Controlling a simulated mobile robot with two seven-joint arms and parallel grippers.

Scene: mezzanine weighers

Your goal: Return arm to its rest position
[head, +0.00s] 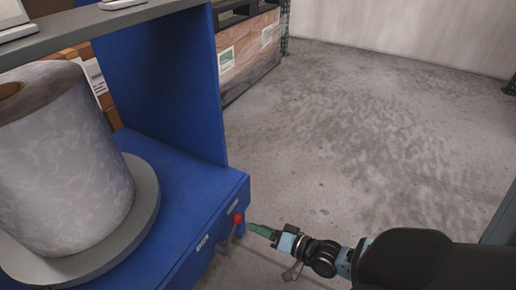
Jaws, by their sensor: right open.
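My right arm (410,258) comes in from the lower right and reaches left across the floor. Its gripper (254,228) has green fingers and is open, with nothing seen between them. The fingertips are close to a lever with a red knob (238,218) on the front of a blue machine (185,195). A small gap seems to show between fingertips and knob, but I cannot tell the depth. My left gripper is not in view.
A large wrapped roll (62,165) stands on a grey round plate (146,207) on the blue machine. A grey shelf (80,26) crosses above it. Boxed goods (245,52) stand behind. The concrete floor (370,130) to the right is clear up to the wall (420,30).

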